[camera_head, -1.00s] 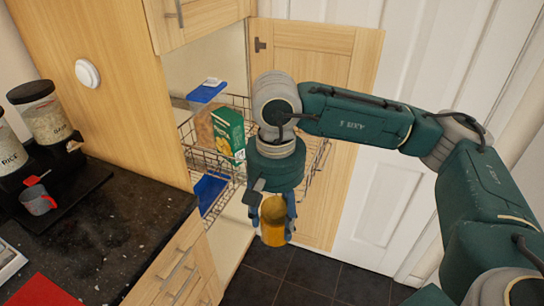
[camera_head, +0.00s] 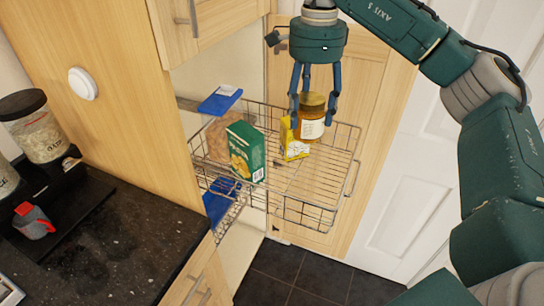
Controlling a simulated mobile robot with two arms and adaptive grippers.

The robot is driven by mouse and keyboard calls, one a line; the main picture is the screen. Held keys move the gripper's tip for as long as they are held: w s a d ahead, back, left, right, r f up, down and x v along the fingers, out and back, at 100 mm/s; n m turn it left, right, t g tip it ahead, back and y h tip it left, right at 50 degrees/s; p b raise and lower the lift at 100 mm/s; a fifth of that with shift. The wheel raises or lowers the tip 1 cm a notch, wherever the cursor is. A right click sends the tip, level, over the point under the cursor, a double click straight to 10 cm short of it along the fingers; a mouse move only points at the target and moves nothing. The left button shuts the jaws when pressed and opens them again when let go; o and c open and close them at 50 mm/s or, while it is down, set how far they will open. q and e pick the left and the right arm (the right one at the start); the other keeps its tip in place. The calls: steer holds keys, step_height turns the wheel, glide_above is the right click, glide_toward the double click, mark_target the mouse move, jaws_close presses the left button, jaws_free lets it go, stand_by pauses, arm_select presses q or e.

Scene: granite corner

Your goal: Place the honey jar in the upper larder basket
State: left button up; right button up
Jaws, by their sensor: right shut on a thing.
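The honey jar (camera_head: 312,127) is amber with a gold lid and a white label. It is upright at the back right of the upper larder basket (camera_head: 318,203), a wire basket pulled out of the cupboard. My right gripper (camera_head: 313,108) comes down from above with its blue fingers on either side of the jar and is shut on it. I cannot tell whether the jar's base touches the basket floor. My left gripper is not in view.
A green box (camera_head: 245,152), a blue-lidded container (camera_head: 220,104) and a yellow packet (camera_head: 291,142) occupy the basket's left and back. Its front right is free. A lower basket (camera_head: 226,212) holds something blue. The dark counter (camera_head: 110,235) is at left.

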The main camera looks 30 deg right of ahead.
mark_target(313, 133)
steer(key=f, duration=0.1)
steer(key=s+f, duration=0.1)
steer(key=f, duration=0.1)
steer(key=s+f+b, duration=0.1)
steer(key=f, duration=0.1)
steer(key=shift+s, duration=0.15)
steer(key=f+p, duration=0.1)
steer(key=f, duration=0.3)
steer(key=f+p, duration=0.1)
steer(key=f, duration=0.3)
steer(key=f+p, duration=0.1)
steer(key=f, duration=0.4)
steer(key=shift+w+f, duration=0.1)
steer(key=shift+w, duration=0.3)
steer(key=shift+f, duration=0.5)
steer(key=o, duration=1.7)
steer(key=shift+c, duration=0.2)
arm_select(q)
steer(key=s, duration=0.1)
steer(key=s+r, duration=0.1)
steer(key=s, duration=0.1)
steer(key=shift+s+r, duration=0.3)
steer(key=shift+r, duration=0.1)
arm_select(e)
steer(key=shift+s, duration=0.1)
